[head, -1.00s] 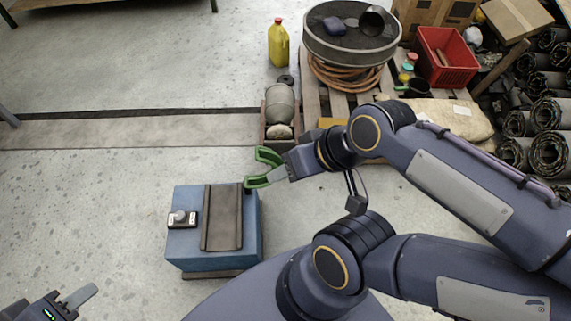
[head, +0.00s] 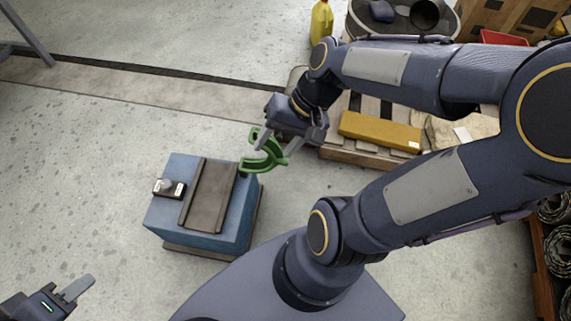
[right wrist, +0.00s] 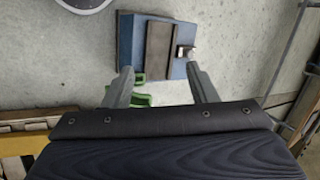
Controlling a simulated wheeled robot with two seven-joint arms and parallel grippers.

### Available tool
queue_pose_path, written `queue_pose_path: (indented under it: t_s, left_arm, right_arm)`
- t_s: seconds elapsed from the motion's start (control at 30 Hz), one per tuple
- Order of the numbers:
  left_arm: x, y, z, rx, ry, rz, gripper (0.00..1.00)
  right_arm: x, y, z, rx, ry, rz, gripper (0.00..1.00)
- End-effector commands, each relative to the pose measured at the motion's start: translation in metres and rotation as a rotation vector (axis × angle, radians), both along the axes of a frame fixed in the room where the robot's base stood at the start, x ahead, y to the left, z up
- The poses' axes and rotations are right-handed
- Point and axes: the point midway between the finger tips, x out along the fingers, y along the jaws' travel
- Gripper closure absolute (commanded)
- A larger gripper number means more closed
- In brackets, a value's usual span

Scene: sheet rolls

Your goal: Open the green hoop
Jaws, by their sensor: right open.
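The green hoop (head: 250,166) shows as a curved, C-like piece at the right edge of a blue box (head: 158,215) on the floor. My right gripper (head: 276,148) is at the hoop's right side, its fingers pointing down and overlapping it in the head view. In the right wrist view, the open fingers (right wrist: 160,82) stand wide apart, with parts of the green hoop (right wrist: 143,99) beside the left finger, which hides some of it. Contact cannot be told. My left gripper (head: 75,290) is at the lower left, away from the box; its jaw gap is unclear.
A brown strip (head: 209,195) lies on the box top, with a small switch unit (head: 170,188) left of it. A pallet with a yellow block (head: 379,131) and a yellow jug (head: 321,22) stand beyond. The floor left of the box is clear.

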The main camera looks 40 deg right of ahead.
Motion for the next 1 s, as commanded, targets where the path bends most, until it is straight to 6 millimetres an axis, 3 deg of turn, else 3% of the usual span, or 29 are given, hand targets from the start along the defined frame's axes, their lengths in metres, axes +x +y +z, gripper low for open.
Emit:
queue_pose_path:
  t_s: [0.03,0.17,0.37,0.6,0.7,0.8,1.0]
  left_arm:
    - [0.000,0.000,-0.021,0.000,0.000,0.000,0.64]
    - [0.000,0.000,-0.055,0.000,0.000,0.000,0.64]
    - [0.000,0.000,-0.129,0.000,0.000,0.000,0.64]
    - [0.000,0.000,-0.209,0.000,0.000,0.000,0.64]
    - [0.000,0.000,-0.231,0.000,0.000,0.000,0.64]
    - [0.000,0.000,-0.244,0.000,0.000,0.000,0.64]
    - [0.000,0.000,-0.251,0.000,0.000,0.000,0.64]
  right_arm:
    - [0.005,-0.004,-0.027,0.039,0.046,-0.035,0.48]
    - [0.020,-0.013,-0.079,0.169,0.161,-0.145,0.48]
    - [0.051,-0.042,-0.195,0.521,0.352,-0.414,0.48]
    - [0.077,-0.108,-0.325,1.045,0.434,-0.787,0.48]
    - [0.078,-0.137,-0.363,1.229,0.415,-0.910,0.48]
    - [0.076,-0.161,-0.387,1.360,0.388,-0.997,0.48]
    - [0.077,-0.176,-0.399,1.454,0.360,-1.055,0.48]
